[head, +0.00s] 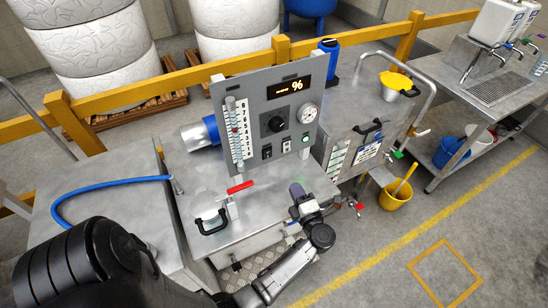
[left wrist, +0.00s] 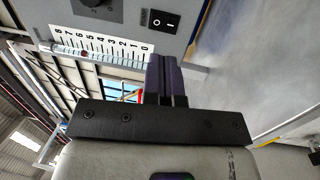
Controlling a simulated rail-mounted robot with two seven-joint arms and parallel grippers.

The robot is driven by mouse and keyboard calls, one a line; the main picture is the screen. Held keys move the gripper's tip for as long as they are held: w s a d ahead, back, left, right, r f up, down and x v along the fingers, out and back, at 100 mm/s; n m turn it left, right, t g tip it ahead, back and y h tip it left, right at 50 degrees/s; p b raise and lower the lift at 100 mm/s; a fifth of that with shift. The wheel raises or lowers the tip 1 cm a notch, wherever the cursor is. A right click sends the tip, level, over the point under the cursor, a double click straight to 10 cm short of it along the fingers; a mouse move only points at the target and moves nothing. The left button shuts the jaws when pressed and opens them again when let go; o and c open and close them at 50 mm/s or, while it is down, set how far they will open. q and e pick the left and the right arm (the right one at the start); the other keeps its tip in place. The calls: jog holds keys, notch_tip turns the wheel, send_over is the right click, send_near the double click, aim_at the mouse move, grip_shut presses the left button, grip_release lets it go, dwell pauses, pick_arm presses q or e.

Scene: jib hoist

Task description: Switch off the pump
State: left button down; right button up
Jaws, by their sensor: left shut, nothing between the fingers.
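A grey control panel (head: 262,125) stands upright on the steel bench. It has a display with dashes and "%", a dark knob (head: 277,124), two rocker switches (head: 266,151) (head: 286,147), a green button (head: 306,138) and a round gauge (head: 308,113). A blue and silver cylinder (head: 200,134), perhaps the pump, sits left of the panel. My left gripper (head: 297,190) is shut and empty, below and in front of the panel. In the left wrist view, its closed fingers (left wrist: 166,62) point toward the panel, with a rocker switch marked O and I (left wrist: 164,22) just beyond the tips.
A red-handled valve (head: 240,187) and a black handle (head: 211,223) stand on the bench left of my left gripper. A blue hose (head: 110,183) lies further left. A steel box (head: 362,140) is on the right, with a yellow bucket (head: 396,195) on the floor.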

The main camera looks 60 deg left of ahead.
pick_arm(q)
jog(key=shift+s+n+g, duration=0.5)
jog(key=shift+s+g, duration=0.1)
jog(key=shift+g, duration=0.2)
jog(key=shift+a, duration=0.1)
send_near(270, 152)
jog(key=a, duration=0.7)
jog(key=shift+w+a+r+p, duration=0.1)
jog(key=shift+a+r+p, duration=0.15)
jog(key=shift+r+p, duration=0.15)
jog(key=shift+w, duration=0.1)
